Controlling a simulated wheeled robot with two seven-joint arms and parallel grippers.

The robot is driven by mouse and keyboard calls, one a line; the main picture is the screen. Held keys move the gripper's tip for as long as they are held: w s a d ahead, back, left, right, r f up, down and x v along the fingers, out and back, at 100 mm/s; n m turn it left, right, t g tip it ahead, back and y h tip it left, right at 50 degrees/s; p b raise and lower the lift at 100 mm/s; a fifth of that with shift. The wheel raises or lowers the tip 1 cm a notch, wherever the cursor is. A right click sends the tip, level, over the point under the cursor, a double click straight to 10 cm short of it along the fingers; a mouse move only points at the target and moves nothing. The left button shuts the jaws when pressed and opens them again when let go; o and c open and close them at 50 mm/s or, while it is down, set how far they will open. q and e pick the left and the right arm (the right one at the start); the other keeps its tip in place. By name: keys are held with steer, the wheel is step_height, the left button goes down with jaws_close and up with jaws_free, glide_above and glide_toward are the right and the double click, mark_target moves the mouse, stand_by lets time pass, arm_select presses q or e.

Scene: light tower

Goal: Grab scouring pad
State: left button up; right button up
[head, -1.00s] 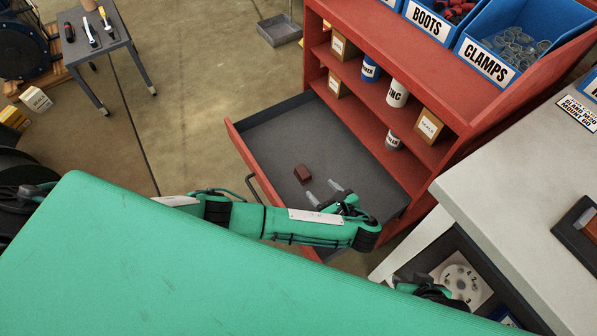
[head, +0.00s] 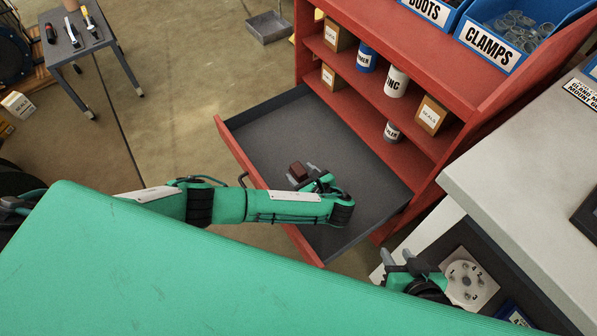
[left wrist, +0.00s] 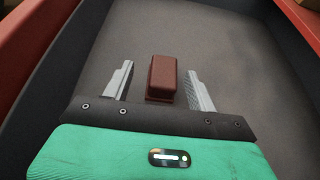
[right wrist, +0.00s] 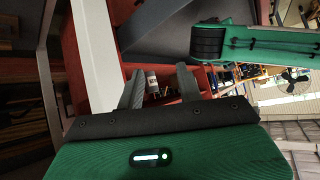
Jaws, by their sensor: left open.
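The scouring pad (head: 298,170) is a small reddish-brown block lying on the dark floor of the open drawer. In the left wrist view the pad (left wrist: 162,78) sits between the two fingers of my left gripper (left wrist: 161,88), with a gap on each side. That gripper is open, and in the head view (head: 304,176) it is inside the drawer at the pad. My right gripper (head: 398,262) is near the white bench, away from the drawer. In the right wrist view its fingers (right wrist: 160,86) are apart with nothing held between them.
The open drawer (head: 262,130) belongs to a red shelf unit (head: 470,97) holding cans, boxes and blue bins. The white bench (head: 530,165) stands at the right, with a numbered round plate (head: 466,283) below it. The rest of the drawer is bare.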

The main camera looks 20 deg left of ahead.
mark_target(299, 170)
arm_select(q)
steer(key=b+x, duration=0.1)
steer(key=x, duration=0.3)
steer(key=shift+w+d+f+b, duration=0.1)
steer(key=shift+w+f+b, duration=0.05)
steer(key=shift+w+b, duration=0.15)
steer(key=shift+w+a+f, duration=0.1)
steer(key=shift+w+a, duration=0.1)
steer(key=shift+a, duration=0.1)
arm_select(e)
steer(key=a+t, duration=0.1)
steer(key=w+a+t+y, duration=0.1)
steer(key=a, duration=0.1)
steer(key=shift+a+r, duration=0.1)
steer(key=shift+r, duration=0.05)
arm_select(q)
steer(key=c, duration=1.1)
arm_select(e)
steer(key=shift+s, duration=0.1)
